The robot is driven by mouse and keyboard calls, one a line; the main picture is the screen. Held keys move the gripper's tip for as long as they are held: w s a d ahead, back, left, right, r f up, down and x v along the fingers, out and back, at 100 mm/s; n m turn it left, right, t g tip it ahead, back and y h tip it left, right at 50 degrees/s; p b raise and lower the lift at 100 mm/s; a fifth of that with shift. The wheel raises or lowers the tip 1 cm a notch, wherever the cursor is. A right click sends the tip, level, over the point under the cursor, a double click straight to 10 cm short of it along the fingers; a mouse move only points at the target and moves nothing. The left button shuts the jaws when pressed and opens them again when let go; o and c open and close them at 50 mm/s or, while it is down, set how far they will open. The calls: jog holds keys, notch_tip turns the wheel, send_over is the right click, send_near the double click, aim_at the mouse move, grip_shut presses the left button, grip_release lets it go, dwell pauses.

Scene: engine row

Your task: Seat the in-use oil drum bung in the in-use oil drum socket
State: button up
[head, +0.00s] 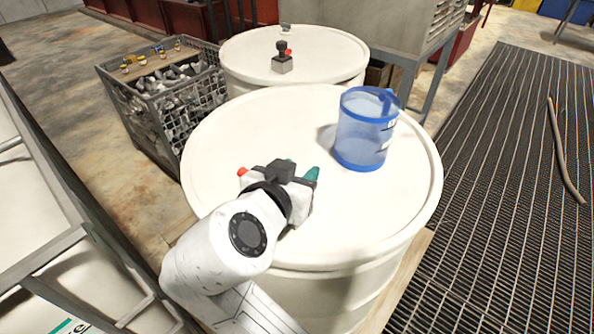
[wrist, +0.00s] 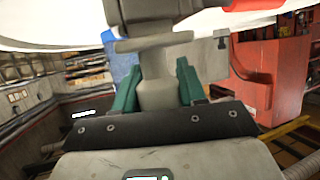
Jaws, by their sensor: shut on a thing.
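My gripper (head: 299,168) is low over the lid of the near white drum (head: 235,130), left of the blue jug. In the wrist view, its two green fingers (wrist: 158,80) are shut on the grey stem of the bung (wrist: 157,98). A wider grey flange and a dark block show beyond the stem at the top of that view. In the head view the held bung is hidden by my gripper. I cannot make out the in-use socket or whether the bung touches it. On the far drum (head: 240,55) a dark knob (head: 282,47) stands upright on a grey block (head: 282,64).
A clear blue jug (head: 361,135) stands on the near drum's right side, close to my gripper. A wire crate (head: 160,100) of metal parts is at left. A grey frame (head: 50,255) is at front left. The lid's front right is clear.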

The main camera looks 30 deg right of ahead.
jog(key=shift+f, duration=0.3)
jog(key=o, duration=1.2)
jog(key=shift+c, duration=0.2)
jog(key=b+v, duration=0.2)
jog(key=v, duration=0.9)
jog(key=shift+f, duration=0.15)
